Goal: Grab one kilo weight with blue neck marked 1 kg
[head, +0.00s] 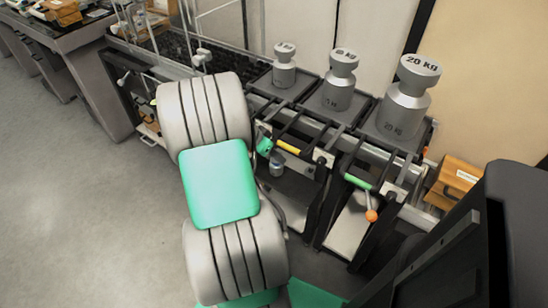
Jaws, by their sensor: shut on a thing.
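A small grey metal weight (277,168) with a bluish neck shows just right of my arm, below the front edge of the weighing platforms. It is small and partly hidden, and no marking on it can be read. My gripper (274,152) is mostly hidden behind my arm; its dark end is at the top of this weight and is shut on it. The weight appears upright and off the platforms. Three larger grey weights stand on the platforms: a small one (284,68), a middle one (339,84) and a large one marked 20 kg (409,98).
A yellow handle (289,147) and a green handle (357,182) stick out from the table front, with an orange knob (371,215) below. A wooden box (455,183) stands at the right. A dark workbench (80,35) is at upper left. Grey floor (80,210) at left is clear.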

